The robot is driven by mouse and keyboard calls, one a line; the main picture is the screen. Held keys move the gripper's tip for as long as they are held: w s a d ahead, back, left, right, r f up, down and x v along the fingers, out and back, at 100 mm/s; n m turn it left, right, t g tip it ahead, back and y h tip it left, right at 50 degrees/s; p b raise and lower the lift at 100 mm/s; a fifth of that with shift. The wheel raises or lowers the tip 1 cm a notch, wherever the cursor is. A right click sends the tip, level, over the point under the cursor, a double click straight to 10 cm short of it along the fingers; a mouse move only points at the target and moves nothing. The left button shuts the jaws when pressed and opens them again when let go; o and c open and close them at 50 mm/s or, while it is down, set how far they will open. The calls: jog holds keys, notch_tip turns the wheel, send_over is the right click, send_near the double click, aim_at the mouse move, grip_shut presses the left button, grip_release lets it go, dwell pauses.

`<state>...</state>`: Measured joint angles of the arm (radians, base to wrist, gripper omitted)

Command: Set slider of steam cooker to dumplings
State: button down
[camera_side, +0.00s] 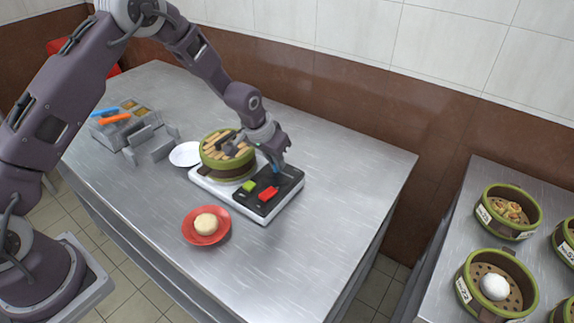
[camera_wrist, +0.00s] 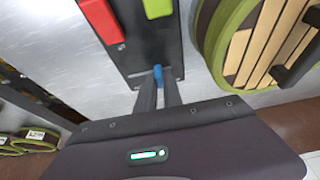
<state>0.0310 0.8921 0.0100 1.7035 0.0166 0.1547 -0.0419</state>
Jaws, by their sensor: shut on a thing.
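The steam cooker's white base (camera_side: 263,218) carries a round green-rimmed steamer basket (camera_side: 228,168) with a slatted lid, and a black control panel (camera_side: 288,184). A green block (camera_side: 249,186) and a red block (camera_side: 268,193) sit on the panel; the wrist view also shows the red block (camera_wrist: 101,18) and the green block (camera_wrist: 157,8). My gripper (camera_wrist: 159,82) points down at the panel's far end, its fingers shut on a small blue slider knob (camera_wrist: 158,73). In the side view my gripper (camera_side: 277,166) mostly hides the knob. No panel markings are readable.
A red plate (camera_side: 189,232) with a pale bun (camera_side: 206,223) lies in front of the cooker. A white plate (camera_side: 183,155) is close behind-left. A grey holder (camera_side: 113,133) with orange and blue handles stands left. The table's right side is clear; a second table holds several steamers.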

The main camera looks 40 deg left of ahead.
aim_at(266, 175)
jog(key=shift+a, duration=0.8)
jog(key=c, duration=1.5)
grip_release()
jog(key=shift+r, duration=0.15)
jog(key=v, duration=0.7)
